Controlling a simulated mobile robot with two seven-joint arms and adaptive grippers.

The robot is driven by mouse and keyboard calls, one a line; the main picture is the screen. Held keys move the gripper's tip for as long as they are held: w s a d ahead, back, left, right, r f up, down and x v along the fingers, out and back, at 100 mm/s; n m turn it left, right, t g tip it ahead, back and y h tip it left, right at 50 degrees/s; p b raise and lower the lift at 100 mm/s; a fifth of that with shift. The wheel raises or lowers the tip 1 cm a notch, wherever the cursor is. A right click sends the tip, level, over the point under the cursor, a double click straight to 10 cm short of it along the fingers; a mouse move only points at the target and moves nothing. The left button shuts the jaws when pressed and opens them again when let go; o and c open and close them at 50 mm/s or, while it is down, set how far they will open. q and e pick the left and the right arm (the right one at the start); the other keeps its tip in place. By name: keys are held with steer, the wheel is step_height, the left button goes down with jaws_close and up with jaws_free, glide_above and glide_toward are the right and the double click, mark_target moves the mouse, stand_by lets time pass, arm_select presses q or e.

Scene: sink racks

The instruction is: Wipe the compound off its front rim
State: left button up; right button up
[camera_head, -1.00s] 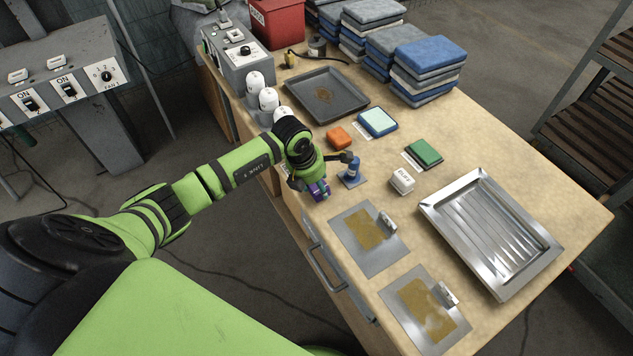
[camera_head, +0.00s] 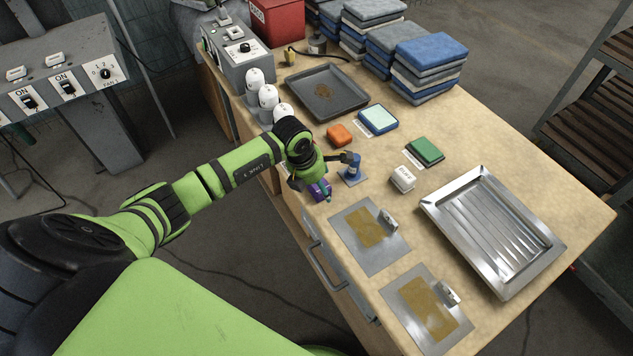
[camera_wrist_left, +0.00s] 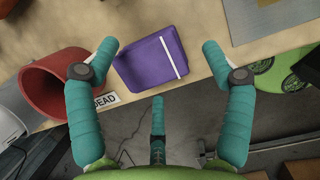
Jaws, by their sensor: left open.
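My left gripper (camera_head: 322,182) is at the bench's near edge, fingers pointing down; it also shows in the left wrist view (camera_wrist_left: 160,58). Its teal fingers are open and spread around a purple block (camera_wrist_left: 152,60) with a white stripe, which lies at the edge with gaps beside it. In the head view the purple block (camera_head: 318,190) is partly hidden by the gripper. Two grey plates bear brownish-yellow compound patches: the upper plate (camera_head: 383,262) and the lower plate (camera_head: 428,340). A dark tray (camera_head: 345,88) also has a brown patch. My right gripper is not in view.
Orange (camera_head: 339,135) and green (camera_head: 426,149) blocks, a white block (camera_head: 403,178) and a metal drain tray (camera_head: 450,205) lie further right.

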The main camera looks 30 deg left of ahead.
arm_select(q)
steer(key=shift+r, duration=0.1)
steer(key=v, duration=1.2)
steer(key=shift+d, duration=0.1)
